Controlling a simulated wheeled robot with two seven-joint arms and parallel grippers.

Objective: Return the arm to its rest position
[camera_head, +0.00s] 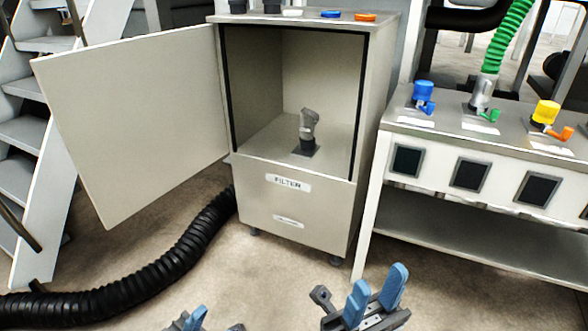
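My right gripper (377,287) is at the bottom of the head view, right of centre. Its two blue fingers stand apart with nothing between them. It is in front of the cabinet and apart from it. My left gripper (192,320) shows only as a blue fingertip and dark parts at the bottom edge, left of centre. The rest of it is cut off, so its opening cannot be judged. Neither gripper touches anything that I can see.
A beige cabinet (290,215) labelled FILTER stands ahead, its door (135,120) swung open to the left. A grey fitting (308,130) stands inside. A black ribbed hose (150,265) lies on the floor at left. A metal table (480,140) with coloured valves is at right.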

